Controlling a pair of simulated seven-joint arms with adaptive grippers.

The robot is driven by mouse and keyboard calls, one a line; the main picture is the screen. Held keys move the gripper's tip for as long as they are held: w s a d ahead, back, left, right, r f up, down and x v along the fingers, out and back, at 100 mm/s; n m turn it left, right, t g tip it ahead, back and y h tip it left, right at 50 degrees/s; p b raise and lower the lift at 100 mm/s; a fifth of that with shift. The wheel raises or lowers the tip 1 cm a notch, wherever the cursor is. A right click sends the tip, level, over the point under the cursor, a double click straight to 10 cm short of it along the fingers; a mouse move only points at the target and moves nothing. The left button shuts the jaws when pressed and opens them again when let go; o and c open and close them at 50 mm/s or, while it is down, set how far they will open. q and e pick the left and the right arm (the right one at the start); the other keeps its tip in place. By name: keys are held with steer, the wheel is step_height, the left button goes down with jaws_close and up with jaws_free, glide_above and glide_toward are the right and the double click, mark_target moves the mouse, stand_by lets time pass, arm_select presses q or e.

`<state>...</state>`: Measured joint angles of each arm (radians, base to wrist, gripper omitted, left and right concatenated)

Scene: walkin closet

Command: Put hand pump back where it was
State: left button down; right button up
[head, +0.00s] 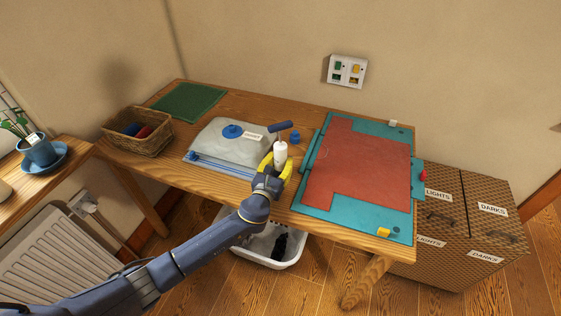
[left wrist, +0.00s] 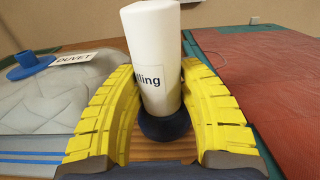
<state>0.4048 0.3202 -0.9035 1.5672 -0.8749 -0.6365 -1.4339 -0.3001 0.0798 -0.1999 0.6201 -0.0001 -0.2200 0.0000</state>
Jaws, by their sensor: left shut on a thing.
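The hand pump (head: 281,152) is a white cylinder with a dark blue handle on top. It is upright over the front middle of the wooden table, between the bag and the teal board. My left gripper (head: 277,167) is shut on it, with yellow fingers on either side. In the left wrist view, the white pump body (left wrist: 153,40) with a partly hidden label ending in "lling" and a dark round base sits between the fingers. I cannot tell whether the base touches the table. My right gripper is not in view.
A grey bag labelled DUVET (head: 215,148) with a blue valve (head: 232,131) lies left of the pump. A teal board with red cloth (head: 360,165) lies right. A green mat (head: 187,102) and wicker basket (head: 150,145) are far left. A white bin (head: 293,262) stands below.

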arm_select(q)
steer(key=shift+f, duration=0.1)
stand_by(0.3)
steer(key=c, duration=0.9)
jaws_free()
steer(key=shift+o, duration=0.2)
steer(key=shift+s, duration=0.15)
steer(key=v, duration=1.1)
steer(key=shift+s+a, duration=0.15)
steer(key=shift+s, duration=0.2)
